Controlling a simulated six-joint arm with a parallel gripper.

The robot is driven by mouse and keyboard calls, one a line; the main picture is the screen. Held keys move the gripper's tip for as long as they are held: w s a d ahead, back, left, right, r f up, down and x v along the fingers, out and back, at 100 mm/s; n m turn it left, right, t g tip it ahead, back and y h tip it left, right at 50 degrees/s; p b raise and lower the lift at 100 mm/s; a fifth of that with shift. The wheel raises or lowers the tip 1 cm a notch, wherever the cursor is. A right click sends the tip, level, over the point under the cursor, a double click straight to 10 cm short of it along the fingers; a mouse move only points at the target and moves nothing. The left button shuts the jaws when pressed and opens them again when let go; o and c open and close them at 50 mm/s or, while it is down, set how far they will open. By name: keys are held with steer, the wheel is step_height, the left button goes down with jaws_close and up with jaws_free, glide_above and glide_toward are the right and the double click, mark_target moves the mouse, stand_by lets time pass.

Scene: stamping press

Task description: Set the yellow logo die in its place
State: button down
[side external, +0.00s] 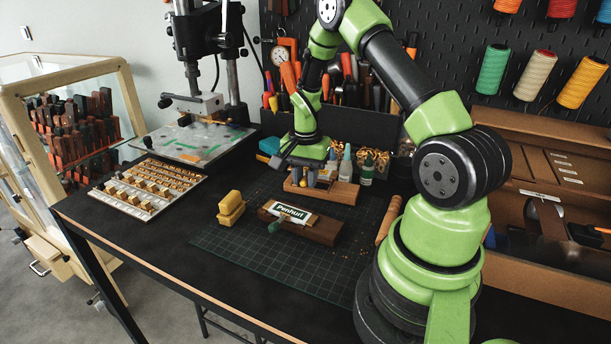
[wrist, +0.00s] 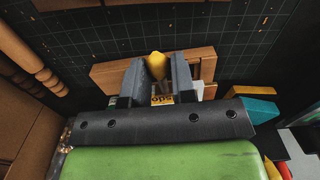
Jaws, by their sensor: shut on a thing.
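My gripper (side external: 311,181) is low over a wooden block (side external: 343,191) at the back of the cutting mat. In the wrist view my gripper (wrist: 155,70) is shut on a yellow piece, which I take for the yellow logo die (wrist: 156,64); its rounded yellow end shows between the fingers. The wooden block (wrist: 112,73) lies under the fingertips. The fingers hide most of the die in the side view, and I cannot tell whether it touches the block. A small label with dark letters (wrist: 162,99) shows between the fingers.
A wooden holder (side external: 322,233) with a "Penhurl" plate (side external: 291,212) lies on the cutting mat (side external: 270,262). A yellow block (side external: 231,207) stands left of it. A tray of brass type (side external: 145,190) is at left. The mat's front is clear.

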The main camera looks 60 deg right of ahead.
steer(key=shift+f, duration=1.45)
steer(key=c, duration=0.9)
jaws_free()
steer(key=shift+o, duration=0.2)
steer(key=shift+r, duration=0.1)
step_height(320, 180, up, 10)
steer(key=shift+f, duration=0.15)
